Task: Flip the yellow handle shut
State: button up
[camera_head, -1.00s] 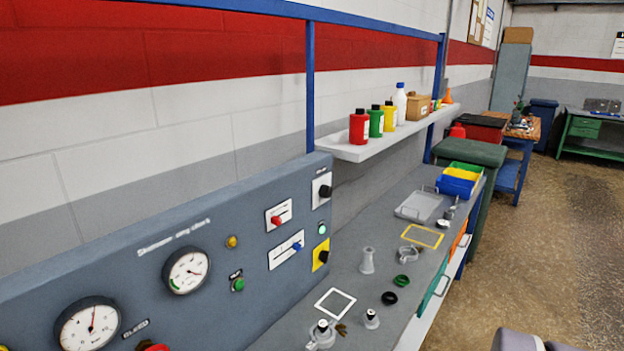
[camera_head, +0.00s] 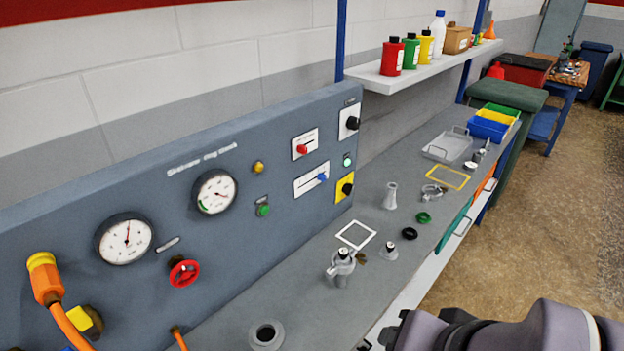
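A yellow handle-like piece (camera_head: 88,319) sits low on the left of the grey-blue panel (camera_head: 120,195), beside an orange hose. It is small and near the bottom edge, and I cannot tell whether it is open or shut. My arm shows at the bottom right, well apart from it. My gripper cannot be made out in this view.
An orange hose fitting with a yellow top (camera_head: 45,278) stands out close by the handle. A red valve wheel (camera_head: 184,272) and gauges are to its right. The grey bench (camera_head: 235,310) carries several small fittings. Floor (camera_head: 560,220) is open at right.

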aim_at(77, 316)
jog(key=u, duration=2.15)
